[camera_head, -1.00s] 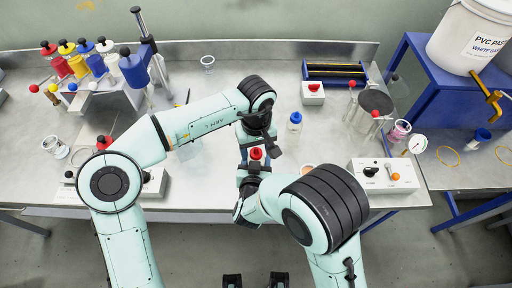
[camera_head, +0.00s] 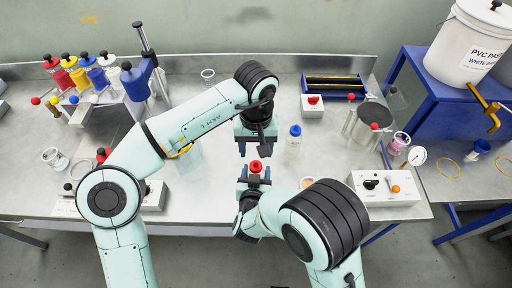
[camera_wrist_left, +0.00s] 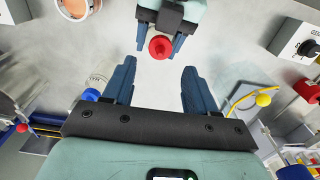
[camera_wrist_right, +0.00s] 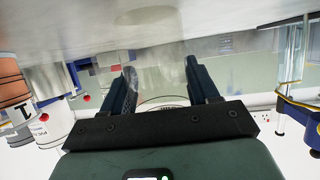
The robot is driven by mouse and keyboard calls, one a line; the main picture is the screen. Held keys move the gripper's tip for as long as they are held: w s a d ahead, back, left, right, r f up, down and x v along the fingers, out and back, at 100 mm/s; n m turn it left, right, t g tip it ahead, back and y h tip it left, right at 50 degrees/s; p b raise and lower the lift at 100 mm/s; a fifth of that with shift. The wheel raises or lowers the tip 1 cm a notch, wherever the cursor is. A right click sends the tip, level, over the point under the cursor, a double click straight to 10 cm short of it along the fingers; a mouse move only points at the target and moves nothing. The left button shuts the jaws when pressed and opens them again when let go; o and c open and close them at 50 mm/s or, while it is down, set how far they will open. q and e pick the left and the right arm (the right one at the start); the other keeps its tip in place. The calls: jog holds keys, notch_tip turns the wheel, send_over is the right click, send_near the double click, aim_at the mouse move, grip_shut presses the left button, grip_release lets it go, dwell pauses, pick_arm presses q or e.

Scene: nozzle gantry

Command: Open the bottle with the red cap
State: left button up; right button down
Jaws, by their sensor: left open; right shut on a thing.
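The red cap (camera_head: 256,166) sits between the fingers of my right gripper (camera_head: 256,176), on top of the bottle it holds. In the left wrist view the red cap (camera_wrist_left: 160,47) shows ahead, between the right gripper's fingers. The right wrist view shows the clear bottle (camera_wrist_right: 160,80) between the shut fingers; its body is hard to make out. My left gripper (camera_head: 256,151) is open and empty, just beyond the cap in the head view. Its fingers (camera_wrist_left: 158,75) are apart from the cap.
A blue-capped bottle (camera_head: 294,136) stands to the right of my left gripper. A control box (camera_head: 384,187) is at the right front. A rack with several coloured bottles (camera_head: 100,78) stands at the left back. A beaker (camera_head: 207,76) stands at the back.

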aim_at(256, 161)
pick_arm(q)
notch_tip(256, 161, down, 7)
jog(key=shift+r, duration=0.1)
dwell(0.3)
grip_shut()
jog(key=shift+n, duration=1.7)
jog(key=shift+o, duration=0.3)
grip_release()
